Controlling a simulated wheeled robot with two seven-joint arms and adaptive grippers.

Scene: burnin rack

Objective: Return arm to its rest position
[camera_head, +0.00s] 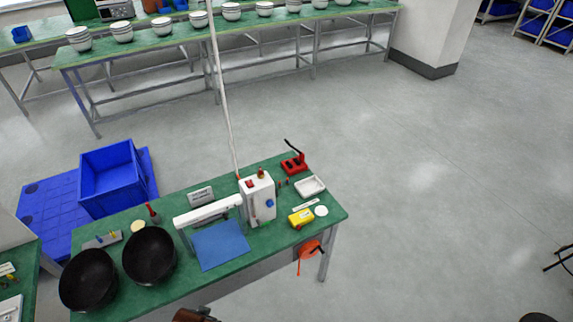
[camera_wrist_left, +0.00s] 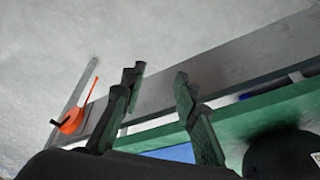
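My left gripper (camera_wrist_left: 158,88) shows in the left wrist view with its two dark fingers apart and nothing between them. Behind the fingers are the grey front edge of the green workbench (camera_wrist_left: 258,112) and the floor. In the head view a small dark and brown part shows at the bottom edge, below the workbench (camera_head: 275,243); I cannot tell if it belongs to my left arm. My right gripper is in neither view.
On the workbench are two black bowls (camera_head: 150,255), a blue mat (camera_head: 219,245), a white machine (camera_head: 258,200) and a yellow device (camera_head: 300,218). An orange item (camera_head: 308,250) hangs at its front; it also shows in the wrist view (camera_wrist_left: 72,119). Open floor (camera_head: 430,190) lies right.

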